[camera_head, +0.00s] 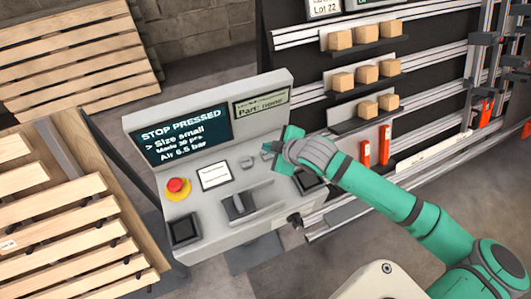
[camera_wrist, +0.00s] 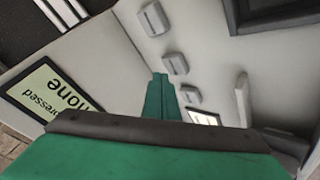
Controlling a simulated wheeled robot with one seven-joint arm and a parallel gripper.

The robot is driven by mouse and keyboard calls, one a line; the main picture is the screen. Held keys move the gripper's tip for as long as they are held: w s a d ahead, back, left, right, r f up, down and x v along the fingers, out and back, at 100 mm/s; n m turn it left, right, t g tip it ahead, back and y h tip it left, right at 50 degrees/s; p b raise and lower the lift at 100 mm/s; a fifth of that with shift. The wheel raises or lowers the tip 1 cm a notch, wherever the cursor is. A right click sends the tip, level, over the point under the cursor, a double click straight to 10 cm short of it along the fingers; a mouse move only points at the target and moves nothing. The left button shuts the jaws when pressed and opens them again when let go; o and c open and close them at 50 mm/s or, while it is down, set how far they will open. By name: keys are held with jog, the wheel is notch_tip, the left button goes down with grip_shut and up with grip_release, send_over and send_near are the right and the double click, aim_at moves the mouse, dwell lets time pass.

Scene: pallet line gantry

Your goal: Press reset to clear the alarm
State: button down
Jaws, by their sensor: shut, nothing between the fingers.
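The sloped grey control panel (camera_head: 225,215) has a dark screen (camera_head: 180,135) reading STOP PRESSED. A red mushroom stop button (camera_head: 176,186) on a yellow base sits at its left. Small grey buttons (camera_head: 246,163) sit below the displays, partly hidden by my gripper. In the wrist view, several grey buttons (camera_wrist: 175,64) stand in a row. I cannot tell which one is reset; no label for it is readable. My gripper (camera_head: 276,148) is shut and empty over the right part of the panel. Its green fingertips (camera_wrist: 160,78) appear close to the button row; contact cannot be told.
A small display (camera_head: 262,104) reads Part: none. A grey lever switch (camera_head: 238,205) and dark square pads (camera_head: 184,229) are on the panel. A rack (camera_head: 365,75) with small boxes stands behind right. Wooden pallets (camera_head: 70,235) flank the left.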

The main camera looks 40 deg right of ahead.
jog(key=shift+w, duration=0.1)
jog(key=shift+a, duration=0.2)
jog(key=shift+s+d, duration=0.35)
jog(key=shift+d, duration=0.05)
jog(key=shift+w+a, duration=0.1)
jog(key=shift+a, duration=0.1)
jog(key=shift+w+f, duration=0.25)
jog(key=shift+f, duration=0.2)
